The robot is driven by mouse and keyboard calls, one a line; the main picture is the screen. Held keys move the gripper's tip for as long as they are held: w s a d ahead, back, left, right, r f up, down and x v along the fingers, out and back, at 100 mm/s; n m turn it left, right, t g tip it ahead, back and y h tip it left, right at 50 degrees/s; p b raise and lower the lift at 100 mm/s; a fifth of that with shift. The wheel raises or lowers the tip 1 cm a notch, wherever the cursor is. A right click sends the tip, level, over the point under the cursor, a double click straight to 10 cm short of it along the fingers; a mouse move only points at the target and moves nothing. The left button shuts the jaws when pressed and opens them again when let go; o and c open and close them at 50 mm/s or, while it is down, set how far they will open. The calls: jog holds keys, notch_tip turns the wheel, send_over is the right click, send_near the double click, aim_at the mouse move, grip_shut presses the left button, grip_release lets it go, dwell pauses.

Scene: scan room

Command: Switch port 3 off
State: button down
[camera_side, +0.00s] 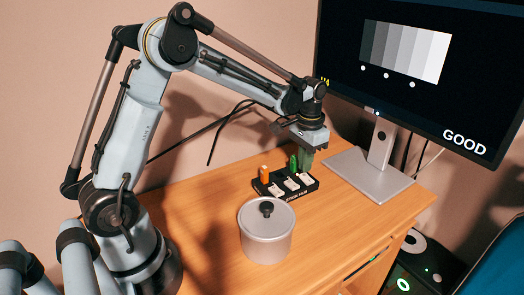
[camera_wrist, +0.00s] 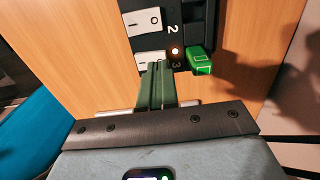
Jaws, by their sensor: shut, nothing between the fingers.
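The black switch hub (camera_side: 288,196) lies on the desk, with several white rocker switches on top. In the wrist view, the port 3 switch (camera_wrist: 150,57) is a white rocker, partly hidden by my fingers. A small light (camera_wrist: 175,50) glows beside the number 3. A green plug (camera_wrist: 201,62) sits at port 3 and also shows in the side view (camera_side: 293,162). My gripper (camera_wrist: 157,68) is shut and empty, its green fingertips at the near edge of the port 3 switch. I cannot tell whether they touch it. In the side view, my gripper (camera_side: 305,165) is at the hub's far right end.
An orange plug (camera_side: 264,173) stands at the hub's left end. A lidded grey pot (camera_side: 266,236) stands in front of the hub. The monitor stand (camera_side: 372,175) is behind to the right. The desk's front right (camera_side: 345,225) is clear.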

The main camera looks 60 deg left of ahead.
aim_at(303, 176)
jog(key=shift+f, duration=0.9)
dwell(0.7)
jog(key=shift+r, duration=3.5)
jog(key=s+d+r+t, duration=0.1)
jog(key=s+d+t, duration=0.1)
jog(key=s, duration=0.5)
jog(key=s+d+r+t, duration=0.2)
jog(key=s+t, duration=0.3)
jog(key=s, duration=0.3)
jog(key=shift+s+d, duration=0.25)
jog(key=shift+d, duration=0.6)
